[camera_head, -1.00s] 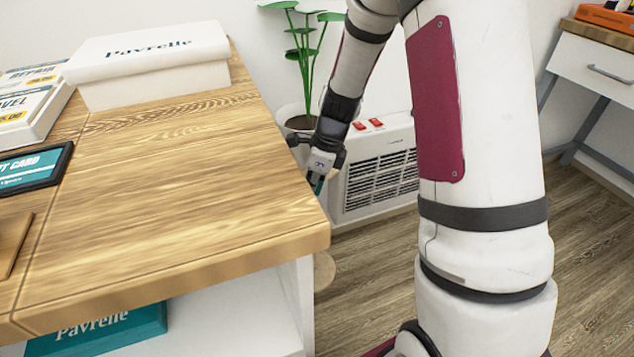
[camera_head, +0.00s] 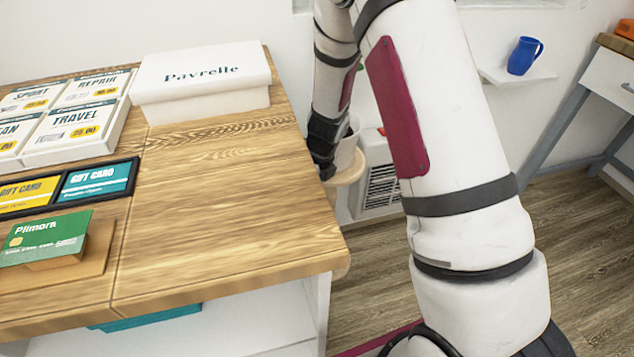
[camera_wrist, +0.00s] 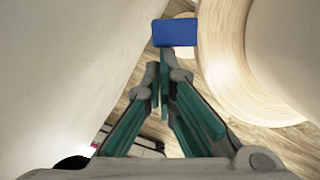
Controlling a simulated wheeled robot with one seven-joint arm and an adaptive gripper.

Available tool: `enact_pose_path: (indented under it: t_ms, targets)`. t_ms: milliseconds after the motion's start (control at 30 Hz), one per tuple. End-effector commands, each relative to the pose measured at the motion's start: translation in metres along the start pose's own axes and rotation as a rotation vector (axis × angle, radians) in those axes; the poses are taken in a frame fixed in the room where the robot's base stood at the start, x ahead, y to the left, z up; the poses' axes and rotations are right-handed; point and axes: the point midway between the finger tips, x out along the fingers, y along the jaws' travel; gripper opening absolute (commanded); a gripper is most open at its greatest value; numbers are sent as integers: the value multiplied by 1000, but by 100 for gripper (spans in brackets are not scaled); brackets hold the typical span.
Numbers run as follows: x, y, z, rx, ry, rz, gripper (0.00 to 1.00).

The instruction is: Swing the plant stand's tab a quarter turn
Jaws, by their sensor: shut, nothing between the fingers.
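The plant stand's round wooden top (camera_head: 349,168) shows beyond the counter's right edge, with a white pot (camera_head: 347,146) on it. In the wrist view the wooden stand (camera_wrist: 232,70) curves along the right side. A blue tab (camera_wrist: 175,32) lies just ahead of my fingertips in the wrist view. My gripper (camera_wrist: 164,62) is shut and empty, its teal fingers meeting just below the tab. I cannot tell if they touch it. In the head view the counter and my arm hide the fingertips and the tab.
The wooden counter (camera_head: 225,215) stands close left of my gripper, holding a white box (camera_head: 205,100) and card displays. A white heater (camera_head: 382,185) stands behind the stand. A blue mug (camera_head: 523,56) sits on a wall shelf. Open floor (camera_head: 575,250) lies at right.

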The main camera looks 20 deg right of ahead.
Motion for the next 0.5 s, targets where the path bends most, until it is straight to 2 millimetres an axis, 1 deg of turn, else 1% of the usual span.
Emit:
enact_pose_path:
  t_ms: [200, 500]
  targets:
    - [1, 4, 9, 60, 1, -14, 0]
    - [3, 4, 13, 101, 0, -25, 0]
